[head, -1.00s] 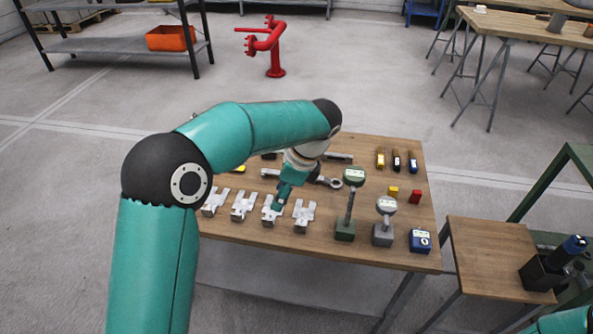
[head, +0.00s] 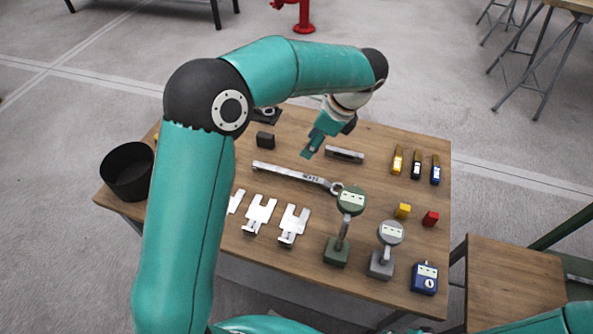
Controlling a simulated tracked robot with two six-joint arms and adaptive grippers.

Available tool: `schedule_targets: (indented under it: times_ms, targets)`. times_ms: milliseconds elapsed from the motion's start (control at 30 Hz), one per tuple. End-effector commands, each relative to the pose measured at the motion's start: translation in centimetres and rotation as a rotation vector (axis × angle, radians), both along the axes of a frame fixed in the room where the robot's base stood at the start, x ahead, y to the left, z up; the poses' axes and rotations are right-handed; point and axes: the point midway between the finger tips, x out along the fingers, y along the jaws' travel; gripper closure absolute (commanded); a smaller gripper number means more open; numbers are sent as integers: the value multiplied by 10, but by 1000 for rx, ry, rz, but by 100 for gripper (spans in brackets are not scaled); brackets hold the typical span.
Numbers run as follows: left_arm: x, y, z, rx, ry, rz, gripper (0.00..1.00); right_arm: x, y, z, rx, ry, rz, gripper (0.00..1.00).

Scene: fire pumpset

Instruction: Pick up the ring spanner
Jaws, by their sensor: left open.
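The ring spanner (head: 291,175) is a long silver-grey bar lying flat on the wooden table (head: 290,262). Its ring end is at the right, close to the green dial gauge stand, and its other end is at the left. My left gripper (head: 309,151) is open and empty, pointing down above the table, just beyond the spanner's middle in the picture. It looks apart from the spanner, though its exact height is hard to tell. The right gripper is not in view; only teal parts of my arm show at the bottom edge.
Green (head: 344,222) and grey (head: 386,248) dial gauge stands are near the ring end. Silver forked blocks (head: 261,215) lie in front of the spanner. A grey bar (head: 345,154) and a dark block (head: 265,140) lie behind it. A black bin (head: 128,172) stands at the left.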

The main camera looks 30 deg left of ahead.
Motion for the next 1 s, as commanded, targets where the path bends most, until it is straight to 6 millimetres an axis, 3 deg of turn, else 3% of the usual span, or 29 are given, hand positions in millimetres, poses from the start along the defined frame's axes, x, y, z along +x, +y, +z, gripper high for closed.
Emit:
schedule_targets:
  times_ms: [333,667,1000]
  targets:
    - [-10,35,-69,0,5,18,50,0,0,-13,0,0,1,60]
    - [-12,44,-90,1,1,18,50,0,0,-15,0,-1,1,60]
    - [-13,59,-131,0,3,19,50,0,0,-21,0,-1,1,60]
